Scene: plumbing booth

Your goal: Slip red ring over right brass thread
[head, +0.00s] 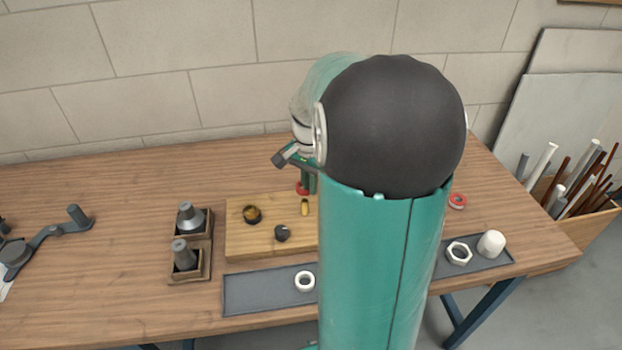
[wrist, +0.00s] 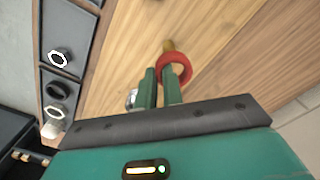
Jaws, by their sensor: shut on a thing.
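My gripper (wrist: 161,80) is shut on a red ring (wrist: 175,57) at its fingertips. In the wrist view a brass thread (wrist: 169,45) shows just past the ring's upper edge. I cannot tell whether the ring is around it or only in front of it. In the head view the held red ring (head: 302,188) is at the back edge of the wooden board (head: 236,243). A small upright brass piece (head: 304,207) stands on the board. My arm hides the board's right part.
A dark ring-topped fitting (head: 252,214) and a black cap (head: 281,233) are on the board. Another red ring (head: 457,201) lies on the right of the table. A grey tray (head: 250,292) in front holds a white ring (head: 305,281). Grey fittings (head: 190,216) stand in wooden holders at left.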

